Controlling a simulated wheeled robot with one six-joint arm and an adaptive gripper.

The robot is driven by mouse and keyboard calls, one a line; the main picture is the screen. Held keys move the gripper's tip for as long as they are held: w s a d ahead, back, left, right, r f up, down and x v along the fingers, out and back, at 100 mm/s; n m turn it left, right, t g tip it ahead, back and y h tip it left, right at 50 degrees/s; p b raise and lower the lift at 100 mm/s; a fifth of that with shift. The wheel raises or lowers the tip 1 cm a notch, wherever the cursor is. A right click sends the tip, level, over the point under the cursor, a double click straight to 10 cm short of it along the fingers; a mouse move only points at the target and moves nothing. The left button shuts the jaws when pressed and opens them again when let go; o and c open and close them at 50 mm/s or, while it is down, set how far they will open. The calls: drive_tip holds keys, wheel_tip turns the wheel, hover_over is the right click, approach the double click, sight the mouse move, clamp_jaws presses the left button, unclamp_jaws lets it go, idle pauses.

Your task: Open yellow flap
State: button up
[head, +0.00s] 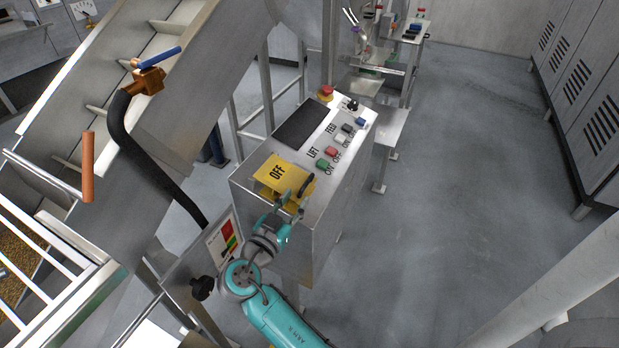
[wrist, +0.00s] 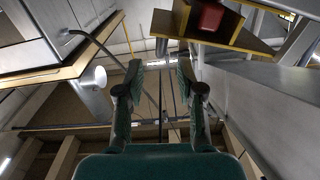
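The yellow flap (head: 277,172), marked OFF, is on the near end of the grey control box's sloping top. My gripper (head: 293,194) is at the flap's near right edge, with one dark finger over its right side. I cannot tell whether they touch. In the wrist view the two fingers of my gripper (wrist: 161,75) stand apart with nothing between them. A yellow-edged housing with a red block (wrist: 209,17) inside shows above the fingertips in that view; it seems to be the flap and what it covers. How far the flap is raised is unclear.
The control box (head: 315,215) also carries a dark screen (head: 302,125), a red stop button (head: 325,92) and green (head: 322,164) and red (head: 331,151) buttons beyond the flap. A conveyor (head: 175,110) with a black hose (head: 140,160) stands left. The floor (head: 450,180) at right is clear.

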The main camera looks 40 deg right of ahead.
sight(309, 179)
drive_tip(key=x, duration=0.9)
clamp_jaws()
